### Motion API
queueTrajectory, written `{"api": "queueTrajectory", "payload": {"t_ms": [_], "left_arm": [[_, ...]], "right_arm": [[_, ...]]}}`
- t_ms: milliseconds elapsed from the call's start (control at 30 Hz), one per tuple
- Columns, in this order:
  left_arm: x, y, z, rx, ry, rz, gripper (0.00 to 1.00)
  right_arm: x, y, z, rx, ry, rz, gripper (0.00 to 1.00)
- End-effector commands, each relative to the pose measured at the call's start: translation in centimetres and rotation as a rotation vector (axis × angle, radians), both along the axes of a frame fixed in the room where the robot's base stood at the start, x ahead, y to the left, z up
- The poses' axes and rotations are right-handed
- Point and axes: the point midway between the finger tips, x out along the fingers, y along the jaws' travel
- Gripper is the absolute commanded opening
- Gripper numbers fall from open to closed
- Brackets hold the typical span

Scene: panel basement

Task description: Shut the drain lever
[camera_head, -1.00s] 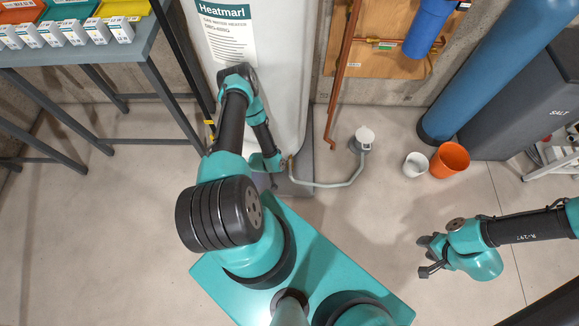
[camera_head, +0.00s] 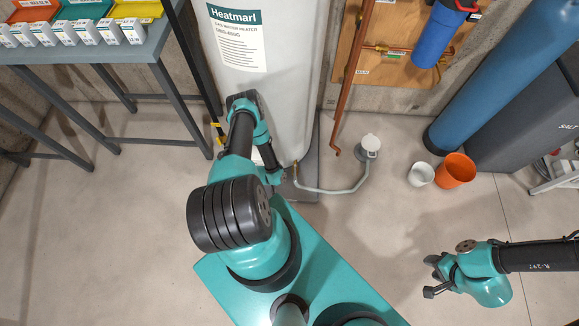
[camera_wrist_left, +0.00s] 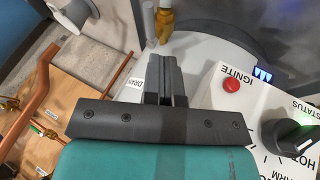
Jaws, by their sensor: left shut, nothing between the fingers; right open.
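The drain fitting shows in the left wrist view as a brass piece (camera_wrist_left: 165,24) at the top, just beyond my left fingertips. A "DRAIN" label (camera_wrist_left: 137,85) is on the white heater beside the fingers. I cannot make out the lever's handle or its position. My left gripper (camera_wrist_left: 166,72) is shut and empty, apart from the brass piece in that picture. In the head view the left arm reaches to the heater's foot and its fingers are hidden. My right gripper (camera_head: 432,276) is open and empty over bare floor at the right.
The white water heater (camera_head: 290,80) stands at the back. A white cup (camera_head: 421,174) and orange bucket (camera_head: 455,170) stand to the right. A red button (camera_wrist_left: 231,85) and dark knob (camera_wrist_left: 290,135) are near the left gripper.

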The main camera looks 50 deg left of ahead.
Motion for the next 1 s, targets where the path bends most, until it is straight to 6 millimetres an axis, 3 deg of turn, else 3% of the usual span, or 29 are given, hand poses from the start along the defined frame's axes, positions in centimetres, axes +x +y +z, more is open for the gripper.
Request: {"api": "queueTrajectory", "payload": {"t_ms": [600, 1000], "left_arm": [[4.2, -0.6, -6.3, 0.0, -0.001, -0.002, 0.0], [4.9, -0.7, -7.3, 0.0, 0.001, -0.001, 0.0]], "right_arm": [[0.0, 0.0, 0.0, 0.0, 0.0, 0.0, 0.43], [0.0, 0.0, 0.0, 0.0, 0.0, 0.0, 0.43]]}}
